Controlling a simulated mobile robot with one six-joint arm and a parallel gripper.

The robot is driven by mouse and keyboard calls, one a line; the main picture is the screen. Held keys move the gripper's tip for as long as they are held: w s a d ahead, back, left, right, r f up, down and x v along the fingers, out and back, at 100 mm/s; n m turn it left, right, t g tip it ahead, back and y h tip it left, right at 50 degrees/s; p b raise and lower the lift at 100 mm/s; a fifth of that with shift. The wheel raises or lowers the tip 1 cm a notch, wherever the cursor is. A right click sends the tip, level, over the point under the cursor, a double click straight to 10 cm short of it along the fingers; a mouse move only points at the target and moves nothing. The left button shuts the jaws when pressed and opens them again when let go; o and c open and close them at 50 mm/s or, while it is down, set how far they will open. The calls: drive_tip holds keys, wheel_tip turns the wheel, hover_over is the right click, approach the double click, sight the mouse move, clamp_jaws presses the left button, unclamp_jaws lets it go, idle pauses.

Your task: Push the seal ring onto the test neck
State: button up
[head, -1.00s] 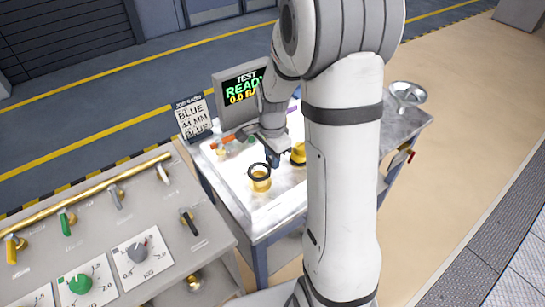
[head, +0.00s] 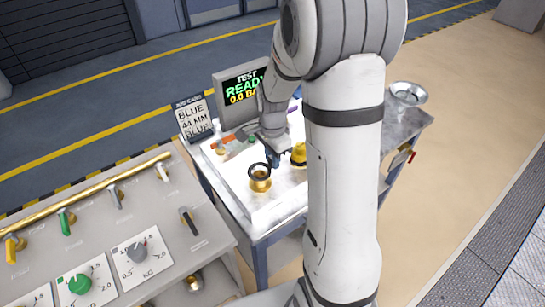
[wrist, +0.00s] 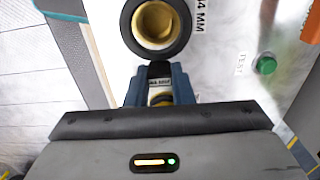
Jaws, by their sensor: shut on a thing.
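The black seal ring (head: 259,171) lies over the mouth of the brass test neck (head: 260,186), which stands upright on the bench. In the wrist view the ring (wrist: 130,22) frames the neck's hollow brass mouth (wrist: 157,22). I cannot tell how far down the ring sits. My gripper (head: 273,159) is right beside the neck, low over the bench. Its blue jaws, also in the wrist view (wrist: 160,86), are shut on the near side of the ring, where a dark part shows between the fingertips.
A yellow-brass part (head: 298,154) stands close to the right of my gripper. A green button (wrist: 266,65) is on the bench top. The test screen (head: 243,91) reads READY, 0.0. A job card (head: 194,119) reads BLUE 44 MM. A metal bowl (head: 408,93) sits at the far right.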

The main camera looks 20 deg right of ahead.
sight(272, 176)
drive_tip(key=shift+f+b, duration=1.8)
drive_tip(key=shift+f, duration=0.45)
drive_tip(key=o, duration=1)
drive_tip(key=shift+c, duration=0.2)
wheel_tip(272, 176, up, 7)
drive_tip(key=shift+r+b, duration=0.2)
drive_tip(key=shift+b, duration=0.1)
drive_tip(key=shift+r, duration=0.25)
